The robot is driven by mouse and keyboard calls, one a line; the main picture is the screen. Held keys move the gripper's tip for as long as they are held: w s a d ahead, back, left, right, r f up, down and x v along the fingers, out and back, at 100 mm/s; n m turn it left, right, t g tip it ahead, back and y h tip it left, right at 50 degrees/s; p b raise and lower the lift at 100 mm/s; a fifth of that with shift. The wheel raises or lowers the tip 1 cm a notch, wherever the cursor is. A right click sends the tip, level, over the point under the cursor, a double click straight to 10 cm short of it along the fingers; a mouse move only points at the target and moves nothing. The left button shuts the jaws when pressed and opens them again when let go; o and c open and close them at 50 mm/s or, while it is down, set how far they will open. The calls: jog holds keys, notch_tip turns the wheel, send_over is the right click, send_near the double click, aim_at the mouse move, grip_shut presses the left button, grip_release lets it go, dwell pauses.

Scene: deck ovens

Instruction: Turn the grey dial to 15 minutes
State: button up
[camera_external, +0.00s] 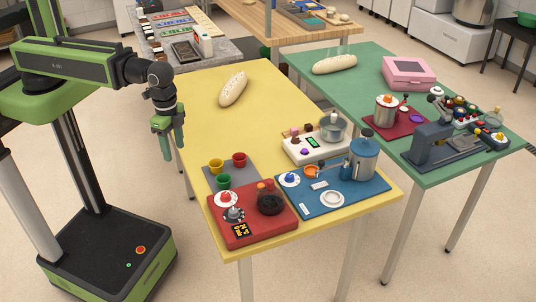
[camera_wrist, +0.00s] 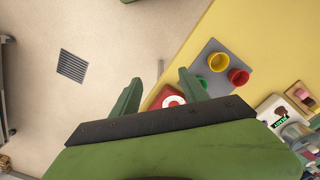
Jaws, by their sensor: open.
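The grey dial (camera_external: 234,214) sits on a red panel (camera_external: 258,238) at the near left corner of the yellow table. Its setting is too small to read. A black-and-yellow plate (camera_external: 240,231) lies just in front of it, and a red-and-white knob (camera_external: 231,198) just behind. My gripper (camera_external: 171,150) is open and empty, hanging fingers-down left of the yellow table, up and left of the dial. In the wrist view my gripper (camera_wrist: 158,80) is also open with nothing between its fingers.
Beside the dial on the panel stands a dark round pot (camera_external: 270,202). Yellow, red and green cups stand on a grey mat (camera_external: 240,168) behind the panel. A blue board (camera_external: 325,203) with a grey canister (camera_external: 363,160) lies to the right.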

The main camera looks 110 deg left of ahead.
jog(key=w+n+b, duration=0.1)
jog(key=w, duration=0.1)
jog(key=n+p, duration=0.3)
jog(key=n, duration=0.1)
send_near(233, 210)
jog(key=shift+m, duration=0.3)
notch_tip(233, 210, down, 9)
jog(key=b, duration=1.7)
jog(key=shift+r, duration=0.15)
grip_shut()
